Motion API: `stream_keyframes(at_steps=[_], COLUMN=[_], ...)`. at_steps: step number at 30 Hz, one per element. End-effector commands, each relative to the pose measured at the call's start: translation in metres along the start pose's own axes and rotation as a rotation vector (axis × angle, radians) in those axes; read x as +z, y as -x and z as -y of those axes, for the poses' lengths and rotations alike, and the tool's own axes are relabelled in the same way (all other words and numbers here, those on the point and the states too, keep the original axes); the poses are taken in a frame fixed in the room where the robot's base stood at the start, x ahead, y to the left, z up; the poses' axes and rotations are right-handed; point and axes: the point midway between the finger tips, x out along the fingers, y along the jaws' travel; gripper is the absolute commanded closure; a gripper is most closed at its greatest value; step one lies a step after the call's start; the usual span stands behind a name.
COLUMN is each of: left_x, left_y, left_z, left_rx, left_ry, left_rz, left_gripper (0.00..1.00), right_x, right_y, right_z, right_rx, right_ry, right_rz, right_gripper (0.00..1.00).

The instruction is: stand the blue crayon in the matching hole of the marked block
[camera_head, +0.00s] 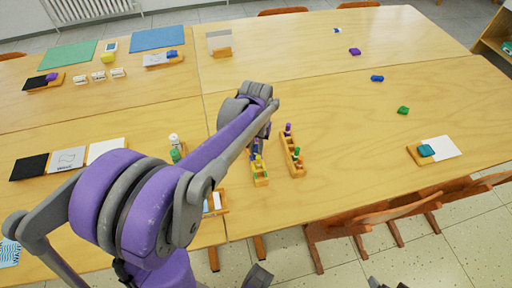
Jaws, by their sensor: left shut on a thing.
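My left gripper (258,122) is over the far end of the left wooden crayon block (261,181), mostly hidden behind my own wrist. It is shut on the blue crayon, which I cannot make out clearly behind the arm. The left block also carries yellow and green pieces. The right wooden crayon block (299,173) stands just beside it, with a purple crayon (288,129) at its far end and a green one (297,152) nearer. I cannot tell which block bears the mark, nor whether the held crayon touches a hole. My right gripper is not in view.
Cards (67,159) lie at the left. A teal piece (426,150) sits at the right beside a white sheet (443,147). Chairs (365,222) line the near edge. The table right of the blocks is largely clear.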

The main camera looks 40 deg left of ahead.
Motion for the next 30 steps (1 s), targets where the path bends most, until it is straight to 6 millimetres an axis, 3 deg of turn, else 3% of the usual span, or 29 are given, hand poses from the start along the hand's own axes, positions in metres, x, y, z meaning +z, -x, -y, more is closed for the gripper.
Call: stream_keyframes(at_steps=[28,29,30], left_x=[0.0,0.0,0.0001], left_y=[-0.006,-0.006,-0.006], left_z=[0.0,0.0,0.0], left_rx=[0.0,0.0,0.0], left_ry=[0.0,0.0,0.0], left_rz=[0.0,0.0,0.0], left_gripper=[1.0,0.77,0.7], right_x=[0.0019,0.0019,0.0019], right_y=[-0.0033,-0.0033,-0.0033], right_z=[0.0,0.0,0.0], right_rx=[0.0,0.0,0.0], right_ry=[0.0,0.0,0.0], right_rz=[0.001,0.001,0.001], right_gripper=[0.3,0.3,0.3])
